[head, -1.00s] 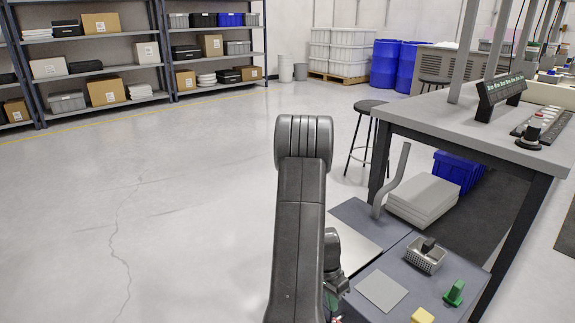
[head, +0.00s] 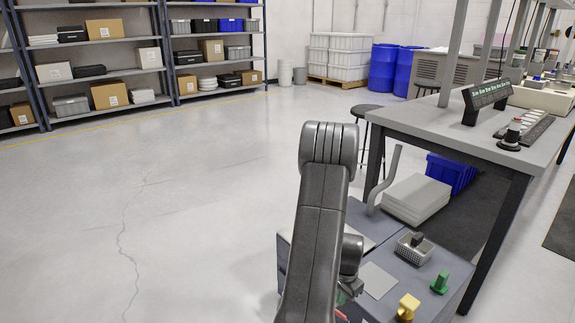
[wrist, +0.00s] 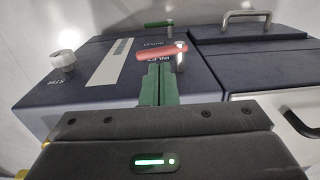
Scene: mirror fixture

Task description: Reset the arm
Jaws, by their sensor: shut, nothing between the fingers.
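My arm (head: 322,215) rises in the lower middle of the head view, with its elbow at the top. My gripper (wrist: 160,84) shows in the wrist view as two green fingers pressed together with nothing between them. Beyond the fingertips is a dark-topped unit (wrist: 110,75) with a red handle (wrist: 162,51) near the label "INLET". The fingertips appear close to the red handle; I cannot tell whether they touch it. In the head view the gripper is mostly hidden behind my arm.
A white knob (wrist: 62,60) marked "STIR", a green handle (wrist: 158,24) and a metal handle (wrist: 247,17) stand around the fingers. In the head view, a yellow knob (head: 408,307), a green knob (head: 440,283) and a basket (head: 413,250) are right of my arm. Open floor lies left.

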